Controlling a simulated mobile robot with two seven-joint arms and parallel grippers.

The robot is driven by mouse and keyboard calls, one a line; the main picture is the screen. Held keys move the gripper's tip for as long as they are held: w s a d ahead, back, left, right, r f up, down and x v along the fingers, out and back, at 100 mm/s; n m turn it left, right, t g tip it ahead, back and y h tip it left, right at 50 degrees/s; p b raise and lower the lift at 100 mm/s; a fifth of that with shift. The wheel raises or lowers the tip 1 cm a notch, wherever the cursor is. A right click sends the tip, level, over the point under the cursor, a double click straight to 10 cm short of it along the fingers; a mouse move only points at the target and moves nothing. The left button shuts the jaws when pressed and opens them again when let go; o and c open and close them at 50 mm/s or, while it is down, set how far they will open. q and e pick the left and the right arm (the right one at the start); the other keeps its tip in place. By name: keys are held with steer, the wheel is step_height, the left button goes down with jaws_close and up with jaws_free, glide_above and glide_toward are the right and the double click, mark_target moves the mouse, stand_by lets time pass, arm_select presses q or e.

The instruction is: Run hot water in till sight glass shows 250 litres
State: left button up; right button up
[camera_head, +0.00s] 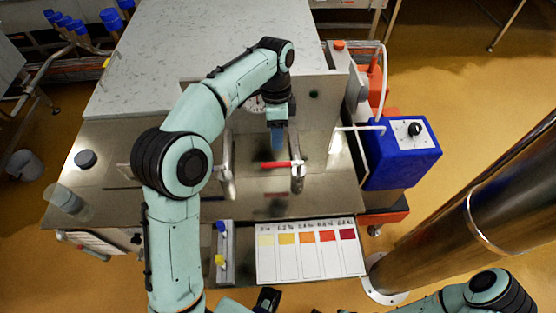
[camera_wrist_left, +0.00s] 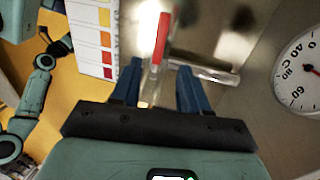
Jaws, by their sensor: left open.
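A red lever handle (camera_head: 275,164) on a metal pipe valve (camera_head: 297,172) stands at the steel worktop in the head view. It also shows in the left wrist view as a red bar (camera_wrist_left: 161,38) beyond the fingertips. My left gripper (camera_head: 277,138) points down above the handle. Its two blue fingers (camera_wrist_left: 156,74) are apart, with nothing gripped; the handle lies in line with the gap. A round dial with a red needle (camera_wrist_left: 307,68) is cut by the right edge of the left wrist view. I cannot make out a sight glass or its level.
A colour card (camera_head: 308,271) lies at the worktop's front, beside a small rack (camera_head: 224,262). A blue box with a black knob (camera_head: 403,155) stands to the right. A clear vessel (camera_head: 68,202) is at left. A thick steel column (camera_head: 473,215) blocks the right side.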

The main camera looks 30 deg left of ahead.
arm_select(q)
steer(key=f, duration=0.3)
steer(key=s+f+b, duration=0.1)
steer(key=f, duration=0.2)
steer(key=d+f, duration=0.1)
steer(key=f, duration=0.2)
steer(key=shift+s+b, duration=0.3)
steer(key=shift+b, duration=0.1)
jaws_close()
